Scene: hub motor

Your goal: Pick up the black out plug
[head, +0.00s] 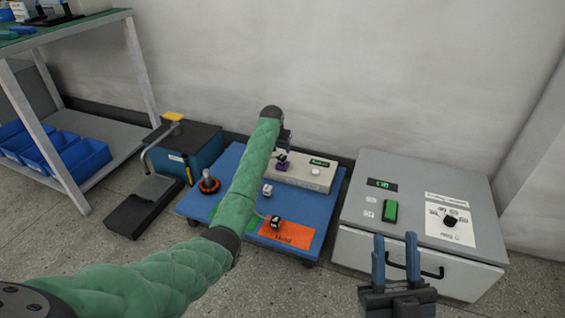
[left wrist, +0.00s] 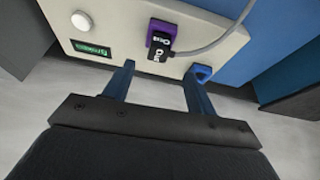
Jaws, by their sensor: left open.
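A black plug (left wrist: 161,40) with white lettering, which I read as "Out", sits in a purple socket (left wrist: 158,26) on the beige box in the left wrist view. A grey cable runs from it to the right. In the head view the plug (head: 281,158) is small beside the purple socket (head: 281,167). My left gripper (left wrist: 160,72) is open and empty, its fingertips apart and just short of the plug, which appears between and beyond them. In the head view my left gripper (head: 286,140) is partly hidden by its arm. My right gripper (head: 396,240) is open and empty before the grey cabinet.
The beige box (head: 308,173) stands on a blue cart (head: 196,205). Another black plug (head: 275,222) lies by an orange pad (head: 292,236), and a white connector (head: 267,190) is behind it. A grey cabinet (head: 350,238) stands right.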

